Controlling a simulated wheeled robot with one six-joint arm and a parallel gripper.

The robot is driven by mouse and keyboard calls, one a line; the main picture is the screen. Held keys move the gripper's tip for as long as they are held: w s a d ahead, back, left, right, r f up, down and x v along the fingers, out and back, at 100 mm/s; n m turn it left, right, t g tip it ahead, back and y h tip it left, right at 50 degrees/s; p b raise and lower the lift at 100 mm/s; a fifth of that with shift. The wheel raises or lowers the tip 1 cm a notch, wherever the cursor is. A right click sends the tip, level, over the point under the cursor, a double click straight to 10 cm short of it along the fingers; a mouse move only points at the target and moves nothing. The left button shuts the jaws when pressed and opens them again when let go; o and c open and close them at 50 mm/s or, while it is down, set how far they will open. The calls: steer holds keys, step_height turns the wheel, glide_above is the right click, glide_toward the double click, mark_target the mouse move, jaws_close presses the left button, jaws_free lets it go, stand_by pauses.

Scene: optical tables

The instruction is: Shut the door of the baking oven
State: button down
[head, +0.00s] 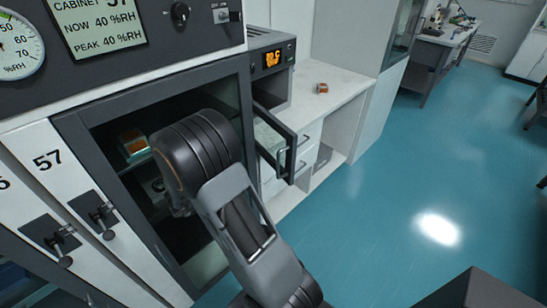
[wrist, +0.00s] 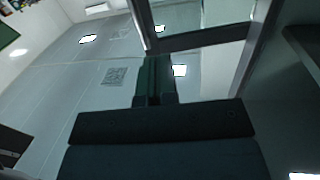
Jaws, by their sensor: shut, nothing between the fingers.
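The baking oven (head: 270,68) stands on the white counter, with an orange lit display on its dark front. Its glass door (head: 272,145) is open and juts out from the front, dark framed with a bar handle near its outer edge. My arm crosses in front of the cabinet left of the door and hides my gripper in the head view. In the wrist view my gripper (wrist: 153,82) has its fingers together with nothing between them. A dark-framed glass panel (wrist: 205,40) shows beyond the fingers at upper right; I cannot tell whether it is the oven door.
A dark-framed dry cabinet (head: 70,120) with a glass front and humidity readout stands left, an orange-and-green box (head: 134,144) inside it. A small orange-brown item (head: 321,88) lies on the counter (head: 335,78) right of the oven. The teal floor (head: 400,170) at right is clear.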

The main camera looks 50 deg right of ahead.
mark_target(284, 154)
steer(key=shift+g, duration=0.5)
steer(key=p+x, duration=0.1)
steer(key=x, duration=0.5)
steer(key=p+x, duration=0.1)
steer(key=x, duration=0.5)
steer(key=shift+s+d, duration=0.1)
steer(key=shift+s, duration=0.2)
steer(key=shift+s+d+p, duration=0.15)
steer(key=shift+d+p, duration=0.2)
steer(key=shift+d, duration=0.4)
